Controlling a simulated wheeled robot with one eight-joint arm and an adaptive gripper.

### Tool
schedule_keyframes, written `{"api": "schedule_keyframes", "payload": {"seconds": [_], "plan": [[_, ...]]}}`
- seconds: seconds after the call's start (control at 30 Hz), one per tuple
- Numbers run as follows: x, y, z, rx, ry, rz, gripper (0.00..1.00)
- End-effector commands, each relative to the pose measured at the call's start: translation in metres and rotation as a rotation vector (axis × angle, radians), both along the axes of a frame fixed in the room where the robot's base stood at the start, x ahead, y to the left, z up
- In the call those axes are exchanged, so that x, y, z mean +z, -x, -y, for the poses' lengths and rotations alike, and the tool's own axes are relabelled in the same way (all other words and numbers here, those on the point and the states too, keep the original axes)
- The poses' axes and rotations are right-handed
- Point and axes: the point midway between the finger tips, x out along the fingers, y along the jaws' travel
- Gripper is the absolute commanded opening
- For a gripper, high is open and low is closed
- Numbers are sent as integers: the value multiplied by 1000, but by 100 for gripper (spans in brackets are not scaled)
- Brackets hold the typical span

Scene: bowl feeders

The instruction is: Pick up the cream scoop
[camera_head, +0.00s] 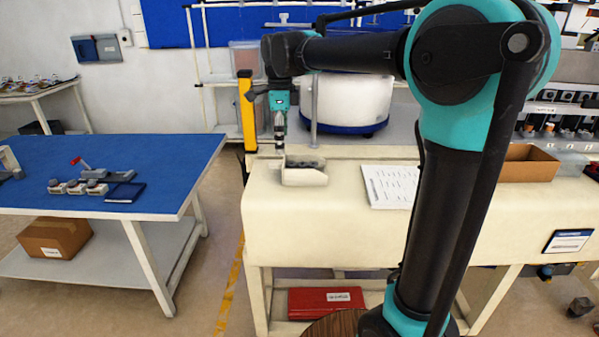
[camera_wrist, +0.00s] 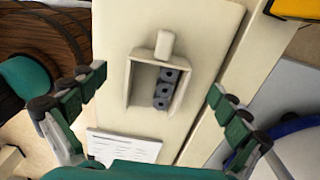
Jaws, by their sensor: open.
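The cream scoop (camera_head: 304,177) lies on the cream workbench (camera_head: 345,215) near its left end. In the wrist view the scoop (camera_wrist: 134,85) is an open tray with a short handle (camera_wrist: 164,45) pointing to the top of the picture. My gripper (camera_head: 280,150) hangs above the bench by the scoop, pointing down. In the wrist view my gripper (camera_wrist: 157,86) has its fingers spread wide, one on each side of the scoop, with nothing between them touched.
A printed sheet (camera_head: 390,186) lies on the bench right of the scoop. A white round feeder with a blue base (camera_head: 350,105) stands behind. A brown open box (camera_head: 525,167) sits farther right. A blue-topped table (camera_head: 100,150) stands left, across a floor gap.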

Motion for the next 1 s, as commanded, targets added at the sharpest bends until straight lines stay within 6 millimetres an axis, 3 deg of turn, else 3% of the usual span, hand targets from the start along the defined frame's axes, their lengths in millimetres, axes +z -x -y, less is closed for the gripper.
{"api": "schedule_keyframes", "payload": {"seconds": [0.1, 0.37, 0.63, 0.93, 1.0], "plan": [[-15, 0, 0, 0, 0, 0, 100], [-33, -1, 1, 0, 0, 0, 100], [-69, -2, 4, 0, 0, 0, 100], [-75, -2, 4, 0, 0, 0, 100], [-74, -2, 4, 0, 0, 0, 94]]}}
